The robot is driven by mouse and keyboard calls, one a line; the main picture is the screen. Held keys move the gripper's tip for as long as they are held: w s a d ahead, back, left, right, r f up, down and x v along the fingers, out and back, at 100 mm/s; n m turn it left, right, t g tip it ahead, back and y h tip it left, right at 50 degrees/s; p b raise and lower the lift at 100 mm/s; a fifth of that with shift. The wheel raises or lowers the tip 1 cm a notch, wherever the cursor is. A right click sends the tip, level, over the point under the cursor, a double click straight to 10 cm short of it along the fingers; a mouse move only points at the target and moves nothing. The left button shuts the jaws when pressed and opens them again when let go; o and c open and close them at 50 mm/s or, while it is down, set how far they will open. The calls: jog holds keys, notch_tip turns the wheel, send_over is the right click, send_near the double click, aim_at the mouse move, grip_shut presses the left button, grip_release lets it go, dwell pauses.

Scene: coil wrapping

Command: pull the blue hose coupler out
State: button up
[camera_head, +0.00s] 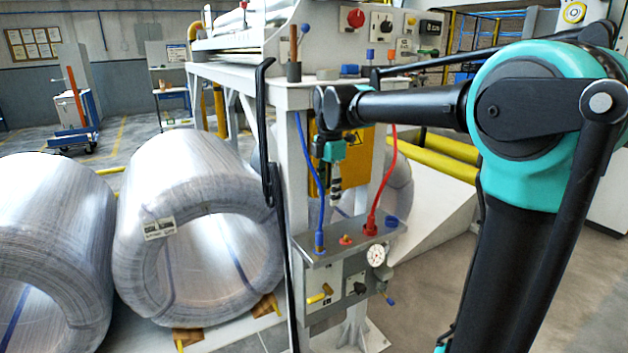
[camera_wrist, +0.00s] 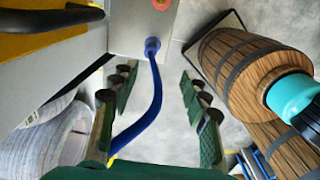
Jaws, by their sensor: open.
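The blue hose coupler (camera_head: 319,243) sits upright in the left end of the grey panel shelf, with the blue hose (camera_head: 302,140) rising from it. In the wrist view the coupler (camera_wrist: 152,44) is at the panel edge, beyond the fingertips, and the hose (camera_wrist: 156,95) curves between the fingers toward the camera. My gripper (camera_head: 335,194) points down above the shelf, a little right of the coupler. Its fingers (camera_wrist: 157,82) are apart in the wrist view, one on each side of the hose. I see no grip on the coupler.
A red hose (camera_head: 378,196) enters the shelf right of the blue one, beside a blue cap (camera_head: 391,221). A gauge (camera_head: 376,256) hangs below. A white coil (camera_head: 147,270) stands left. A wooden barrel (camera_wrist: 235,75) shows right in the wrist view.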

aim_at(319, 231)
jog(key=shift+n, duration=0.9)
jog(key=f, duration=0.5)
jog(key=a+f, duration=0.1)
jog(key=f, duration=0.4)
jog(key=w+a+f, duration=0.1)
jog(key=f, duration=0.4)
jog(key=shift+a+f, duration=0.2)
jog(key=shift+f, duration=0.15)
jog(key=shift+c, duration=0.4)
grip_shut()
